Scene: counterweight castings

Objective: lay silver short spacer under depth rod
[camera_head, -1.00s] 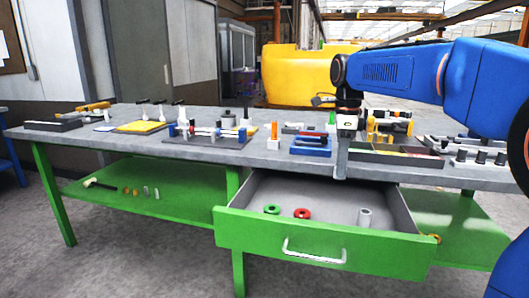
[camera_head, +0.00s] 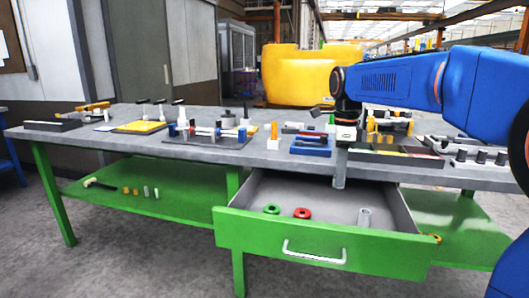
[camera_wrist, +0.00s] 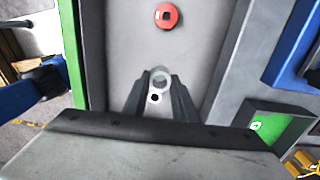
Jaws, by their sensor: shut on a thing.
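I cannot make out for certain which item on the bench is the depth rod.
The open drawer (camera_head: 322,246) also holds a green ring (camera_head: 271,209) and a red ring (camera_head: 303,213), seen also in the wrist view (camera_wrist: 167,16). A blue fixture (camera_head: 311,148) and divided tray (camera_head: 395,157) stand on the crowded bench (camera_head: 205,153) above. The drawer's left floor is clear.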

